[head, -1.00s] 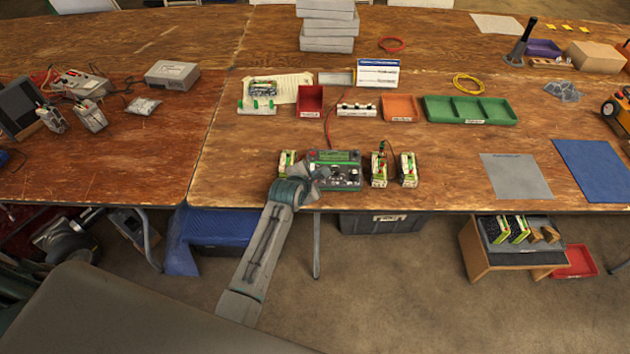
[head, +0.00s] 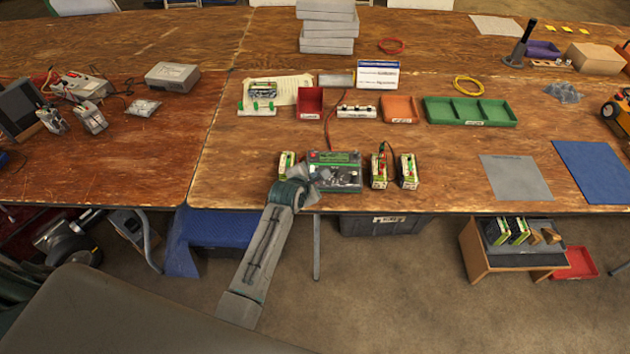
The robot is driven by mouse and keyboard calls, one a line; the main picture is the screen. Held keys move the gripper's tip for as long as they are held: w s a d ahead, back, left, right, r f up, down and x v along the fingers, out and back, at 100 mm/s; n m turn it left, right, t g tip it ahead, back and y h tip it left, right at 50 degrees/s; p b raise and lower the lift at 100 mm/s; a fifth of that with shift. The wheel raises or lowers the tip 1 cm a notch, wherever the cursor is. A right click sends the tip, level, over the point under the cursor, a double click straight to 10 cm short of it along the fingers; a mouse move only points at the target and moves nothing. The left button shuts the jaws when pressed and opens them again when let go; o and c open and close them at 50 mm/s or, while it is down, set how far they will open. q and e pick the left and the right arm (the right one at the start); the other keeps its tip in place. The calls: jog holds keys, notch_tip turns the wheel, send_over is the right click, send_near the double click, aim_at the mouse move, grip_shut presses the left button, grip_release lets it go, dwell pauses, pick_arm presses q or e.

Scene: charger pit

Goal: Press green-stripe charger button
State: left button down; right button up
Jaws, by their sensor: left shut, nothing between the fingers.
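The green-stripe charger (head: 345,172) is a dark box with a green band along its back edge, standing near the front edge of the wooden table. My left gripper (head: 322,175) is at its left front side, shut and empty, with its fingers over or against that part of the charger. The fingertips are small, and I cannot tell whether they touch a button. The button itself is not clear, and the gripper partly covers the charger's left front. My right gripper is not in view.
A battery pack (head: 287,163) stands just left of the charger. Two more packs (head: 379,170) (head: 409,171) stand to its right, one with a red lead. Red (head: 311,102), orange (head: 400,108) and green (head: 470,110) trays lie behind.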

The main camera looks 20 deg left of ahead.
pick_arm(q)
jog(key=shift+f, duration=0.1)
dwell(0.7)
jog(key=shift+f, duration=0.3)
jog(key=shift+w+f, duration=0.1)
jog(key=shift+f, duration=0.3)
dwell(0.8)
jog(key=shift+r+p, duration=0.75)
jog(key=shift+p, duration=0.1)
jog(key=shift+r, duration=0.2)
jog(key=r+p, duration=0.2)
jog(key=s+r+p, duration=0.1)
jog(key=r+p, duration=0.1)
jog(key=p, duration=0.1)
jog(key=shift+d+r, duration=0.1)
jog(key=shift+r, duration=0.15)
